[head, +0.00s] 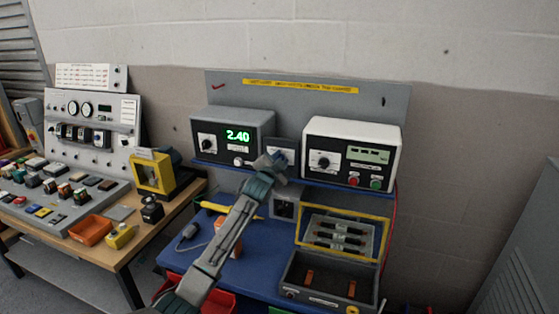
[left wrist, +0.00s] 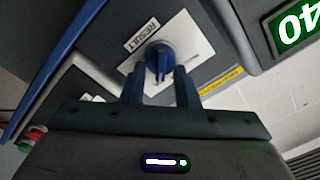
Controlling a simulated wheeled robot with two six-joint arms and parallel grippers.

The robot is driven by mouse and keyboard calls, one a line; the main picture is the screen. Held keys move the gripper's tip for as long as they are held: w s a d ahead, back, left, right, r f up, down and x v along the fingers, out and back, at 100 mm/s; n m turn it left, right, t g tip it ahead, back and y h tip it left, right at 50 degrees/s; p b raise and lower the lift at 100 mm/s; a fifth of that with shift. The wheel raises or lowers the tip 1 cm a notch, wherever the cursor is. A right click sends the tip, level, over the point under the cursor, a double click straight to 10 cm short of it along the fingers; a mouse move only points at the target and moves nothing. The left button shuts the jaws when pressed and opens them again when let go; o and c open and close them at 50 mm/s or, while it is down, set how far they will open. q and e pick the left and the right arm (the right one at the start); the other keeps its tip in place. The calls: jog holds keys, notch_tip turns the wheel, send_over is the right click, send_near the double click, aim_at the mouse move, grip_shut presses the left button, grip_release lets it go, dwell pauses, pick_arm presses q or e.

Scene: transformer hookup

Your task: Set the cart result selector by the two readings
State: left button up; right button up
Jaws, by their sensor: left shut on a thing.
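The result selector is a blue knob (left wrist: 160,58) on a light plate labelled RESULT, seen in the left wrist view. Its small dark box (head: 284,147) shows in the head view between two instruments. My left gripper (left wrist: 159,82) is shut on the knob, one finger on each side. In the head view this gripper (head: 276,163) covers the knob, so its pointer setting is hidden. The left instrument (head: 208,121) reads 2.40 in green digits. The right instrument (head: 330,127) has a pale display (head: 368,153) too small to read. My right gripper is not in view.
The instruments stand on a blue cart shelf (head: 340,187). Below are a yellow-framed box (head: 305,228) and a grey open tray (head: 318,278). A wooden bench (head: 135,255) with a control panel (head: 118,108) stands left. Free floor lies right of the cart.

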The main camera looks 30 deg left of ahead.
pick_arm(q)
jog(key=o, duration=1)
jog(key=shift+c, duration=0.2)
jog(key=b+v, duration=0.4)
jog(key=v, duration=0.6)
jog(key=shift+s+d+b, duration=0.2)
jog(key=shift+s+b, duration=0.15)
